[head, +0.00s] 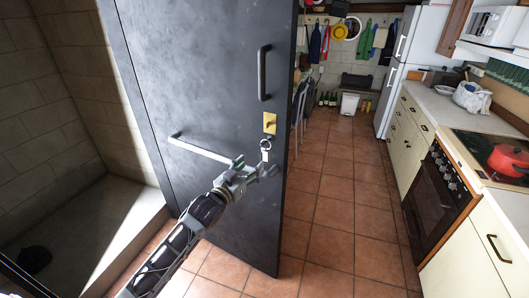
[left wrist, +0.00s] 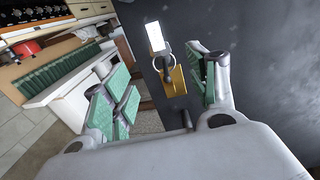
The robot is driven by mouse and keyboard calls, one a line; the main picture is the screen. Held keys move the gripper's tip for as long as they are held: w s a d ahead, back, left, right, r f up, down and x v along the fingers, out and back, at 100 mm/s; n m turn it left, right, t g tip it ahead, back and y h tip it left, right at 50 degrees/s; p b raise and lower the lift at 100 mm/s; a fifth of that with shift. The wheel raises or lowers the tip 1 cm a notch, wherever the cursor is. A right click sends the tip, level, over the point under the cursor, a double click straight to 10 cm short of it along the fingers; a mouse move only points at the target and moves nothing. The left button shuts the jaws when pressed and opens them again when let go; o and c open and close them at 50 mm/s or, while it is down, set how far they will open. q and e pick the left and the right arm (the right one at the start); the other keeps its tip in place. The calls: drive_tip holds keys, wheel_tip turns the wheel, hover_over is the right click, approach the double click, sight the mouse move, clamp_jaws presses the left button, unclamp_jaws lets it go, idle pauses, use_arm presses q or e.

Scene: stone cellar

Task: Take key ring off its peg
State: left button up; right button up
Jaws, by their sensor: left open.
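The key ring (head: 265,144) hangs at a brass-yellow plate (head: 270,123) near the edge of the dark grey door. In the left wrist view the pale ring (left wrist: 161,66) shows with a dark piece and a white tag (left wrist: 155,36); the yellow plate (left wrist: 178,80) is behind it. The peg itself is hard to make out. My left gripper (head: 256,167) is open just below the plate, close to the ring. In the left wrist view its green-padded fingers (left wrist: 160,66) stand either side of the ring, apparently not touching it. My right gripper is out of view.
The door (head: 215,75) stands open, with a vertical handle (head: 263,73) above the plate and a pale bar (head: 200,149) left of my gripper. Tiled floor is clear to the right. A counter with an oven (head: 437,195) and red pot (head: 508,158) lines the right side.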

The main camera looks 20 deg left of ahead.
sight(265, 149)
use_arm(q)
drive_tip(key=shift+p+x, duration=0.75)
drive_tip(key=shift+x, duration=4.95)
drive_tip(key=c, duration=1)
drive_tip(key=shift+s+r+p, duration=0.2)
drive_tip(key=shift+r+p, duration=0.4)
drive_tip(key=shift+p, duration=0.15)
drive_tip(key=shift+s+a, duration=0.1)
drive_tip(key=shift+s, duration=0.05)
drive_tip(key=p+v, duration=0.2)
drive_tip(key=v, duration=0.1)
drive_tip(key=r+p+v, duration=0.1)
drive_tip(key=v, duration=0.1)
